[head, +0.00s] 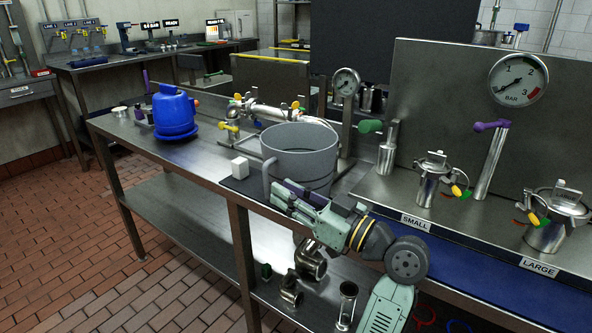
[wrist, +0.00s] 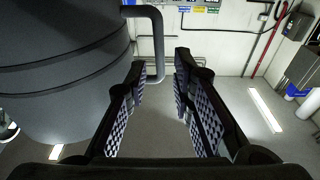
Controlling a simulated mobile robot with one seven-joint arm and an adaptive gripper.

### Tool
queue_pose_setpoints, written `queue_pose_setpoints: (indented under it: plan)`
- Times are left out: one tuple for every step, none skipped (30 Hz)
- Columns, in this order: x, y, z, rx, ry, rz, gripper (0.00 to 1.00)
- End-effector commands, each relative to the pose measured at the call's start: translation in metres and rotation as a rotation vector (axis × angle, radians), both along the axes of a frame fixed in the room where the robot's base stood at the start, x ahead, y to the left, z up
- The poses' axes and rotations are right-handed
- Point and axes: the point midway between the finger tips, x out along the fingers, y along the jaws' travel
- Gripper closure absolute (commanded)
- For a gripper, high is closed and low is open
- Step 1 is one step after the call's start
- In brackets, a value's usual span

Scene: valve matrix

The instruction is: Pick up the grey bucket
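The grey bucket (head: 300,155) stands upright on the steel table, with a bent handle (head: 267,172) on its left side. My gripper (head: 283,196) is in front of the bucket's lower part, close to the handle, and partly covers the bucket. In the wrist view the bucket (wrist: 60,70) fills the upper left, and its handle (wrist: 156,40) hangs beyond and between the fingertips. The fingers of my gripper (wrist: 159,68) are apart, with a clear gap. Whether a finger touches the handle cannot be told.
A pipe assembly with valves (head: 270,112) lies behind. A gauge post (head: 346,110) and the small valve (head: 432,180) stand to the right. Bare steel table (head: 205,158) shows between the blue container and the white block.

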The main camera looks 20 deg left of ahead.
Motion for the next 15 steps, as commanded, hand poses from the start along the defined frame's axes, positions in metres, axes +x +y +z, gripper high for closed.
queue_pose_setpoints:
  plan:
    - [0.001,0.004,0.001,0.0,0.0,0.0,0.78]
    - [0.002,0.005,0.001,-0.001,0.0,0.0,0.78]
    - [0.003,0.008,0.001,-0.001,0.0,0.0,0.78]
    - [0.003,0.01,0.002,-0.001,0.001,0.001,0.78]
    - [0.004,0.013,0.002,0.0,0.002,0.002,0.78]
    - [0.006,0.018,0.003,0.0,0.003,0.003,0.78]
    - [0.008,0.023,0.004,0.0,0.004,0.004,0.78]
    - [0.01,0.027,0.004,-0.001,0.004,0.004,0.78]
    - [0.012,0.034,0.004,-0.001,0.004,0.005,0.78]
    - [0.013,0.038,0.004,-0.001,0.004,0.004,0.78]
    - [0.015,0.042,0.004,0.0,0.003,0.003,0.78]
    - [0.017,0.046,0.005,-0.001,0.002,0.002,0.78]
    - [0.018,0.049,0.005,-0.002,0.001,0.002,0.78]
    - [0.019,0.051,0.005,-0.002,0.001,0.001,0.78]
    - [0.02,0.054,0.004,-0.002,0.002,0.0,0.78]
